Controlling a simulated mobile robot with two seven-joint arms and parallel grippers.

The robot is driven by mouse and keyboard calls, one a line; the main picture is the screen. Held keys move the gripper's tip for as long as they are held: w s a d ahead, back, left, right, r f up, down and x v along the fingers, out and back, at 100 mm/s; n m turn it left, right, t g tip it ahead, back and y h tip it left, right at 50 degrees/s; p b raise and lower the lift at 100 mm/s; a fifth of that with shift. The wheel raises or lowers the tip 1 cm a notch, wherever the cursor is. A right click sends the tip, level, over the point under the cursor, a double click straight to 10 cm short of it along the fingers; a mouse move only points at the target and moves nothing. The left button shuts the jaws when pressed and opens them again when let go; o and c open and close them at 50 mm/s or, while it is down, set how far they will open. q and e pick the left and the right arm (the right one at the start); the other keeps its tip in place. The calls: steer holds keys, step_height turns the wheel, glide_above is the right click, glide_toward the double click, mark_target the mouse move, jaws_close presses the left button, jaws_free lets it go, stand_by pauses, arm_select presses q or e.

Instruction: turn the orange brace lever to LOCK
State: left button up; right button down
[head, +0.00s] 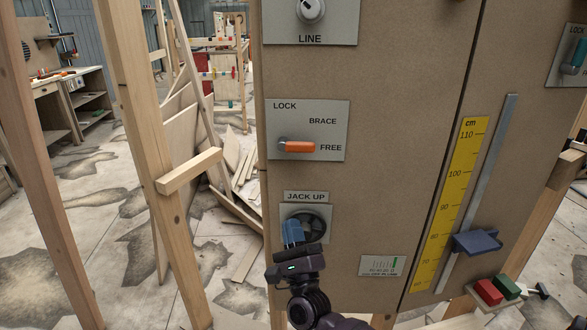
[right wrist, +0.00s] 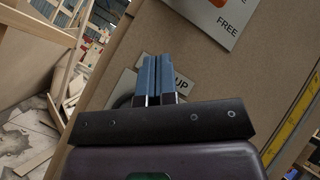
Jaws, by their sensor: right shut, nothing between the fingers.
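The orange brace lever (head: 299,147) sits on a grey plate (head: 334,108) marked LOCK, BRACE and FREE. It lies level, its tip pointing right at FREE; LOCK is at the plate's upper left. My right gripper (head: 292,232) is below the lever, in front of the JACK UP plate and its dark round knob (head: 318,224). Its blue fingers are together and empty; they also show in the right wrist view (right wrist: 155,78). There, only a bit of the lever (right wrist: 217,3) shows at the top edge, near FREE. My left gripper is not in view.
A LINE dial (head: 310,10) is above the lever. A yellow cm scale (head: 455,195) with a blue slider (head: 477,242) is on the right. Red (head: 488,291) and green (head: 506,287) blocks sit low right. Wooden posts (head: 145,130) stand left of the panel.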

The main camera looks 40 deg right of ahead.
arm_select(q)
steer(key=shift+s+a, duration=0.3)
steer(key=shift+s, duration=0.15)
arm_select(e)
steer(key=m+g+h, duration=0.1)
steer(key=m+h, duration=0.1)
steer(key=m, duration=0.2)
steer(key=s+d+m+g+h, duration=0.1)
steer(key=m+h, duration=0.2)
steer(key=m, duration=0.2)
steer(key=s+d+m+g+h, duration=0.1)
steer(key=m+h, duration=0.1)
steer(key=m, duration=0.3)
steer(key=shift+s+d+r+h, duration=0.15)
steer(key=shift+r+h, duration=0.2)
steer(key=shift+h, duration=0.05)
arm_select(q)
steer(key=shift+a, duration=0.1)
